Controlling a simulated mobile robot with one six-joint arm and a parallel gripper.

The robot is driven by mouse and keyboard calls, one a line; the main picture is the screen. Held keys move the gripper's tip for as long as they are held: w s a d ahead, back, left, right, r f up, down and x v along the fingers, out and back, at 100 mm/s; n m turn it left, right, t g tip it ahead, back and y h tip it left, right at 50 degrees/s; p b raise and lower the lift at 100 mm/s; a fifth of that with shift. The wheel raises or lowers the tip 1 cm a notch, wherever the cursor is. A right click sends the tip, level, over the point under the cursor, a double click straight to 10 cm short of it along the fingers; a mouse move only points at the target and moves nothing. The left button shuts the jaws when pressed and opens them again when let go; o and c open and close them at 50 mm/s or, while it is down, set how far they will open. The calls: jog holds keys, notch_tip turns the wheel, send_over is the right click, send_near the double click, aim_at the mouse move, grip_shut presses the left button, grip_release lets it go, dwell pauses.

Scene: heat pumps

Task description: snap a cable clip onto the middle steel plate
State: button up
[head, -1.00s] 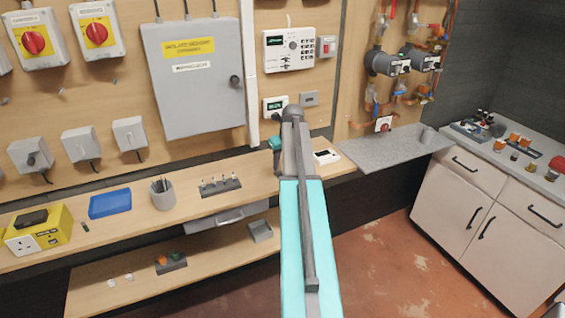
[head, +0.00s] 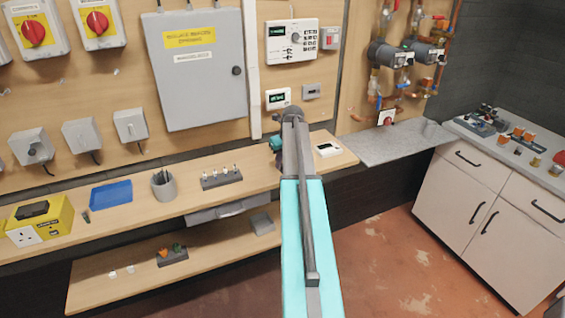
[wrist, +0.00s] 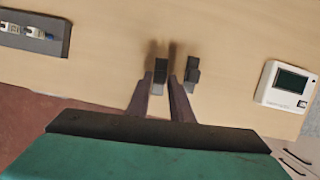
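My gripper (wrist: 176,76) shows in the wrist view above the wooden bench, its two dark fingers apart with a narrow empty gap between them. In the head view my arm reaches over the bench and hides the fingers. I cannot make out a cable clip for certain. A dark rack (head: 221,179) on the bench holds several small white-topped pieces; its end also shows at the upper left of the wrist view (wrist: 60,38), left of my gripper. No middle steel plate can be told apart in either view; my arm may hide part of the bench.
A white display unit (head: 326,149) lies right of my gripper, also in the wrist view (wrist: 286,86). A pen pot (head: 164,190), blue tray (head: 110,195) and yellow socket box (head: 38,222) stand to the left. The wall behind carries a grey cabinet (head: 195,65).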

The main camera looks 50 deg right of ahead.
grip_shut()
jog(key=shift+r, duration=0.15)
jog(key=shift+r+p, duration=1.9)
jog(key=shift+r, duration=1)
